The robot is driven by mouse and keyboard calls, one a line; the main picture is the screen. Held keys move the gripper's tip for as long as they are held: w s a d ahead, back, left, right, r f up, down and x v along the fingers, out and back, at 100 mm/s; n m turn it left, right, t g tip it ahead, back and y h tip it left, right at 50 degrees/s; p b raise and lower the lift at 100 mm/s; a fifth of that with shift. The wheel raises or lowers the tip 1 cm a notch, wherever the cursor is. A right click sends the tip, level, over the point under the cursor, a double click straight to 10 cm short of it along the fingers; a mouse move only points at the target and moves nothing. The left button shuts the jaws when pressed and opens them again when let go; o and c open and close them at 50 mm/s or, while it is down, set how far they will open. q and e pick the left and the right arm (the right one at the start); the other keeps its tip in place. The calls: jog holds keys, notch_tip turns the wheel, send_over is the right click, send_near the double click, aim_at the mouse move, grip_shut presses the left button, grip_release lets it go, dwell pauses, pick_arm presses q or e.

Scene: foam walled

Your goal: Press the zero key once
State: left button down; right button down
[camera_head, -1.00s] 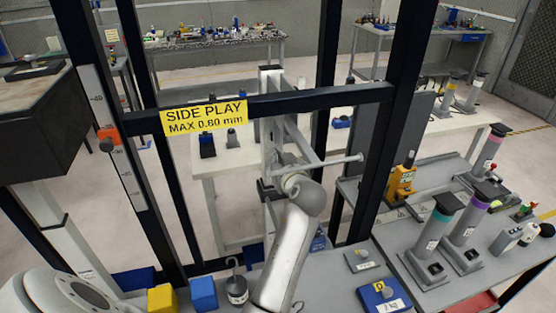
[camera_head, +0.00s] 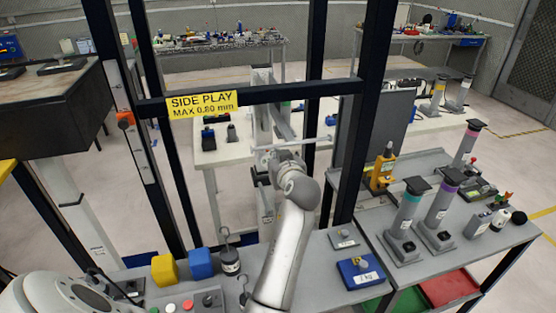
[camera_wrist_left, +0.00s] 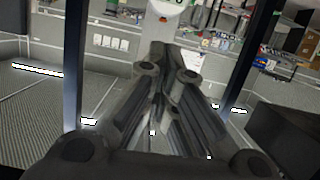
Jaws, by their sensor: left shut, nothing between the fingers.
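I cannot make out a zero key in either view. A blue box with a yellow mark and a white label (camera_head: 360,272) lies on the grey bench at the lower right; its lettering is too small to read surely. A small grey unit (camera_head: 344,238) lies behind it. A panel with red, green and white buttons (camera_head: 185,304) shows at the bottom left. My left arm reaches forward in the middle of the head view, and its gripper there is largely hidden beyond the wrist. In the left wrist view my left gripper (camera_wrist_left: 167,72) is shut and empty. My right gripper is out of view.
Dark posts and a crossbar with a yellow SIDE PLAY sign (camera_head: 202,104) frame the arm. A yellow block (camera_head: 164,269), a blue block (camera_head: 201,264) and a hooked weight (camera_head: 230,262) stand on the near bench. Several grey cylinders stand on the right bench.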

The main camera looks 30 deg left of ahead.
pick_arm(q)
jog(key=s+d+f+m+g+h, duration=0.1)
jog(key=s+d+f+m+h, duration=0.2)
jog(key=s+f, duration=0.45)
jog(key=s+d+f+m+g+h, duration=0.1)
jog(key=s+d+f+m+h, duration=0.15)
jog(key=s+f, duration=0.5)
jog(key=s+d+f+m+g+h, duration=0.25)
jog(key=s+d, duration=0.35)
jog(key=s, duration=0.4)
jog(key=s+d+f+m+g+h, duration=0.2)
jog(key=s+d+f+m+h, duration=0.15)
jog(key=s+d, duration=0.4)
jog(key=s+a+f+g+b, duration=0.1)
jog(key=s+f, duration=0.2)
jog(key=f, duration=2.4)
jog(key=s+a+f+m+g+b, duration=0.1)
jog(key=s+a+f, duration=0.2)
jog(key=s+f, duration=1.4)
jog(key=shift+s+f+b, duration=0.15)
jog(key=shift+f+b, duration=0.15)
jog(key=shift+f, duration=0.35)
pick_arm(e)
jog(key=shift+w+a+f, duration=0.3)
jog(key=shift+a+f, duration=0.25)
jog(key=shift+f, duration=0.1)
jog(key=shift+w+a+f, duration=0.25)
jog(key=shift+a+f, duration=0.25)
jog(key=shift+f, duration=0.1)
